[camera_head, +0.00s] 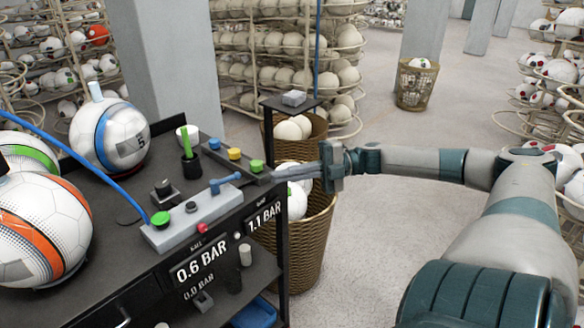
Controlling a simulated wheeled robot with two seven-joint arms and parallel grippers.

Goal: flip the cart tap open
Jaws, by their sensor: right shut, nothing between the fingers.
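A black cart (115,205) stands at the left. On its top near the right edge is a grey valve block (198,218) with a green knob, a red knob and a small blue lever (225,182), which looks like the tap. The fingers hold nothing. Their tips are to the right of the blue lever, apart from it in the picture. My left gripper is out of view.
A dark strip with blue, yellow and green buttons (235,153) lies behind the lever. Several balls (110,135) sit on the cart's left. A blue hose (75,155) runs to the block. A wicker basket (315,235) with balls stands right of the cart. Open floor lies beyond.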

